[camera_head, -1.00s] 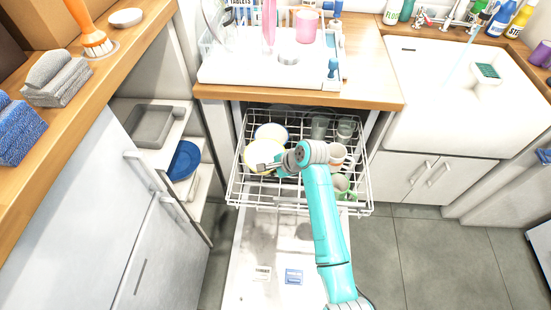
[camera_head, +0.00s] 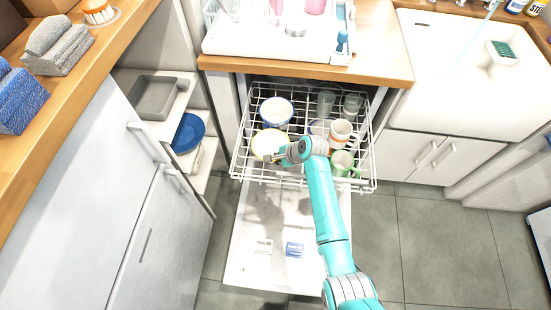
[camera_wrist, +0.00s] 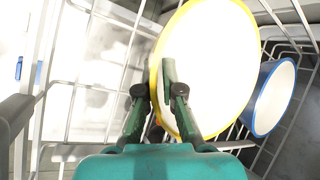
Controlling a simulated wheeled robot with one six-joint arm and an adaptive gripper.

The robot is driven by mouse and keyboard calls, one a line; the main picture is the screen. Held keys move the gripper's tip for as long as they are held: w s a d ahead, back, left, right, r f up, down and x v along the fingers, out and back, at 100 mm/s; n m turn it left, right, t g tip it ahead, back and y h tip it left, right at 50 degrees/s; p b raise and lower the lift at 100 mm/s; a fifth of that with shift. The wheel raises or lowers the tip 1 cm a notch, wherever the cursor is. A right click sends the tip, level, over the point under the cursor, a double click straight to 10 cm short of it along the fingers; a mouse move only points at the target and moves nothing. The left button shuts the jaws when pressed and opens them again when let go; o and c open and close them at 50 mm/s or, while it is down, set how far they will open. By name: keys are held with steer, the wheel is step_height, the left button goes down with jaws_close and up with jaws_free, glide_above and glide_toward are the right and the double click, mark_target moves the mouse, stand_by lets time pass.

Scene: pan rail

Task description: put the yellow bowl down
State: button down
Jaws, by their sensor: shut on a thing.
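The yellow bowl (camera_head: 268,143), white inside with a yellow rim, is at the front left of the pulled-out dishwasher rack (camera_head: 240,172). It also shows large and tilted in the wrist view (camera_wrist: 215,60). My gripper (camera_head: 270,158) is shut on the bowl's near rim; in the wrist view its fingers (camera_wrist: 172,78) pinch the rim at the left edge. The bowl's underside is hidden, so I cannot tell whether it touches the rack wires.
A blue-rimmed white bowl (camera_head: 276,110) stands just behind; it also shows in the wrist view (camera_wrist: 272,98). A white mug (camera_head: 341,134), a green mug (camera_head: 342,163) and glasses (camera_head: 326,101) fill the rack's right side. The open door (camera_head: 260,220) lies below.

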steer(key=c, duration=1.3)
jaws_free()
steer(key=v, duration=1.2)
steer(key=shift+s, duration=0.1)
